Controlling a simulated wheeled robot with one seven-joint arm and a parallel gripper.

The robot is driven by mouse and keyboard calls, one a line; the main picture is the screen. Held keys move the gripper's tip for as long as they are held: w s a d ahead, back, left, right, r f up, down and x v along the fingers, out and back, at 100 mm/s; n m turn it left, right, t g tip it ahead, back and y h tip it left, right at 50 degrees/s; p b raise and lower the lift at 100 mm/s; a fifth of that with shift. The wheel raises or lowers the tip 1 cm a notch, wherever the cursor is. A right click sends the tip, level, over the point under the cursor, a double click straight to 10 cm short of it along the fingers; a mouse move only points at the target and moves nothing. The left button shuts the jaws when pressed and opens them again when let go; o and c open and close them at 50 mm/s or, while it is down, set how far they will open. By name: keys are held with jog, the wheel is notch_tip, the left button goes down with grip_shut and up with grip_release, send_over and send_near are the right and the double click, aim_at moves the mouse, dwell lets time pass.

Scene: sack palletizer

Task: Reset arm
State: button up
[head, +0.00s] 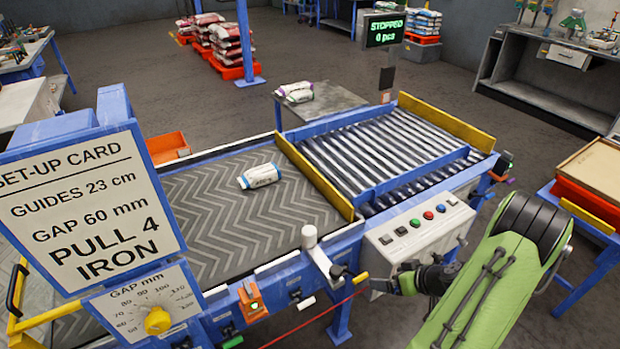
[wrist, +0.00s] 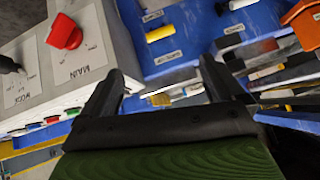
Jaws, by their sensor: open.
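My green arm (head: 480,295) reaches in from the lower right in the head view. My gripper (head: 372,284) is low at the near side of the conveyor, in front of the grey control box (head: 412,245). In the wrist view my gripper (wrist: 160,75) has its two dark fingers spread, with nothing held between them. Beyond the fingers is a blue panel (wrist: 180,60) with labelled pegs. A red switch (wrist: 65,32) marked MAIN is left of the fingers. Whether a finger touches anything is unclear.
The display (head: 385,30) reads STOPPED, 0 pcs. A set-up card (head: 85,205) and gap dial (head: 150,305) stand at left. A blue stand with red trays (head: 585,205) is right of my arm.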

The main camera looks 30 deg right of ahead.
jog(key=w+a+r+n+g, duration=0.2)
jog(key=a+r, duration=0.7)
jog(key=w+a+r+n+g, duration=0.1)
jog(key=w+a+r+g, duration=0.1)
jog(key=a+r, duration=0.65)
jog(key=s+a+r+m+t+h+p, duration=0.1)
jog(key=s+a+r+m, duration=0.1)
jog(key=s+a+r, duration=0.8)
jog(key=s, duration=0.3)
jog(key=shift+s+a+r+h, duration=0.2)
jog(key=shift+s+r+h, duration=0.1)
jog(key=shift+r, duration=0.1)
jog(key=shift+w, duration=0.1)
